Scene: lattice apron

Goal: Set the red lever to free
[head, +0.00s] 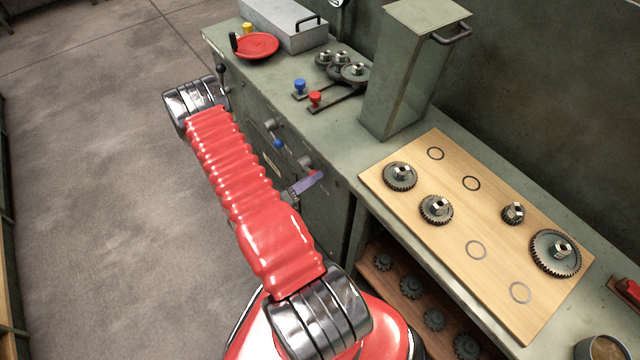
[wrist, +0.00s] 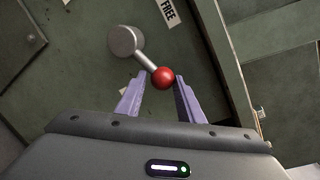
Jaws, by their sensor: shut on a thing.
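The red lever has a red ball knob (wrist: 162,77) on a short metal rod from a round grey hub (wrist: 125,40) on the green cabinet front. In the wrist view the rod slants down and right from the hub. A white FREE label (wrist: 168,12) is above and right of the hub, and the rod does not point at it. My gripper (wrist: 160,81) is shut on the knob, with a lilac finger on each side. In the head view my gripper (head: 307,183) is at the cabinet front, and the knob is mostly hidden there.
A blue-knobbed lever (head: 278,144) is on the same cabinet front, left of my gripper. Above, the bench top carries a tall green box (head: 405,80) and a wooden board (head: 450,260) with gears. An open shelf (head: 400,262) is below the board. The floor to the left is clear.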

